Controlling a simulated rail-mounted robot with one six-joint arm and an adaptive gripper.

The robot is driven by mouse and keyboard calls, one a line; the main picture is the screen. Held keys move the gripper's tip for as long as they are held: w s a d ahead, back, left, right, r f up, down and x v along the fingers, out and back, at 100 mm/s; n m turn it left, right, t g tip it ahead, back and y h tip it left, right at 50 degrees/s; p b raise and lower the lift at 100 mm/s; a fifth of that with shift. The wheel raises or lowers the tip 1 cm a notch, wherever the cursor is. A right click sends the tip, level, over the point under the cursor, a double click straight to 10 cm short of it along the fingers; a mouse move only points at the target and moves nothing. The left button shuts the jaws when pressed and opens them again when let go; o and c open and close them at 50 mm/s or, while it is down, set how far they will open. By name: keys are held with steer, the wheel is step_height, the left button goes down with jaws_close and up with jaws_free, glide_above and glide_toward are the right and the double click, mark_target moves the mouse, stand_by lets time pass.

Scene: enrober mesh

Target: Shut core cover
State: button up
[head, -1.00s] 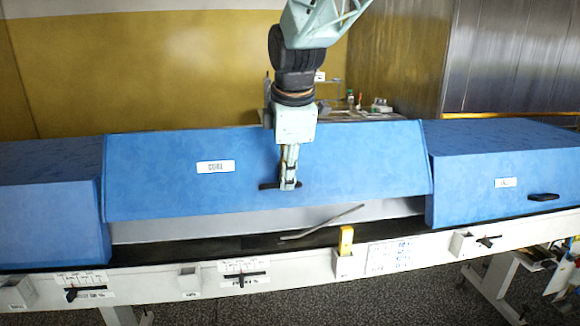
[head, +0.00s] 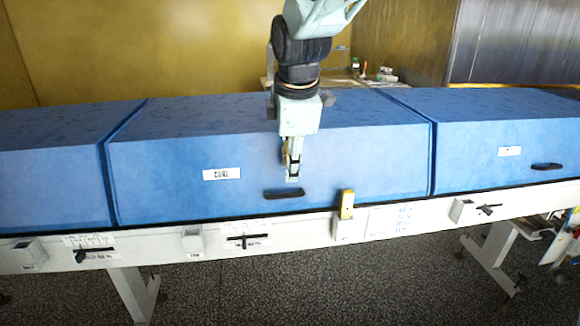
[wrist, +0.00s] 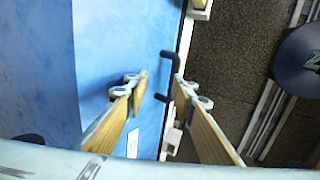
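The core cover (head: 170,165) is a long blue hood in the middle of the line, with a white label on its front. Its lower front edge meets the white frame, and no gap shows under it in the head view. Its black handle (head: 284,193) is low on the front face and also shows in the wrist view (wrist: 176,62). My gripper (head: 292,178) hangs in front of the cover, just above the handle. In the wrist view my gripper (wrist: 161,76) has its fingers apart, with nothing held. Whether a finger touches the handle is unclear.
Blue covers stand to the left (head: 50,180) and right (head: 500,150), both down. The white front rail (head: 300,227) carries black levers, small boxes and a yellow block (head: 347,204). Speckled floor (head: 300,290) in front is clear.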

steer(key=v, duration=1.2)
steer(key=shift+d, duration=0.1)
stand_by(0.4)
steer(key=s+d+m, duration=1)
steer(key=s+d, duration=0.5)
steer(key=s, duration=0.4)
steer(key=s+d+f+m, duration=0.3)
steer(key=s+m, duration=0.2)
steer(key=s, duration=0.4)
steer(key=s+d+f+m, duration=0.3)
steer(key=s+m, duration=0.2)
steer(key=s, duration=0.5)
steer(key=shift+d+h, duration=0.25)
steer(key=shift+h, duration=0.05)
steer(key=shift+s, duration=0.1)
